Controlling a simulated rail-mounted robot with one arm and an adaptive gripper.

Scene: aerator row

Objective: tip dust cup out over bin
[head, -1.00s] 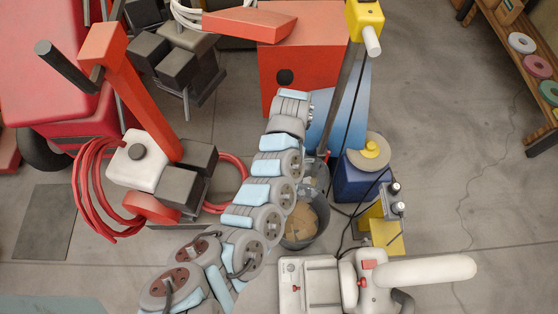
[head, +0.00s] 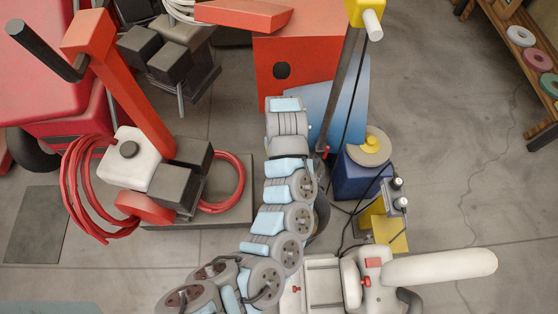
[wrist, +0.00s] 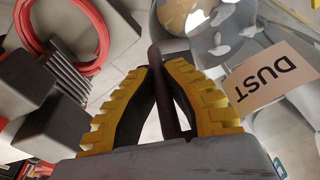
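In the wrist view my gripper (wrist: 162,70) has its yellow-and-black fingers angled in on a dark bar (wrist: 158,88), which looks like the handle of the dust cup. The clear dust cup (wrist: 222,38) shows just beyond the fingertips, with grey patches in it. Brown matter (wrist: 177,14) lies behind it, in what looks like the bin. A beige card reading DUST (wrist: 272,76) appears upside down beside the cup. In the head view my arm covers the gripper and cup. Only a dark edge of the bin (head: 322,214) shows at the arm's right.
A blue-based machine (head: 355,182) with a grey disc stands right of my arm, and a yellow stand (head: 388,232) is near it. A white-and-orange machine with a red hose (head: 75,195) is at left. A red box (head: 285,70) is behind. Open floor lies at right.

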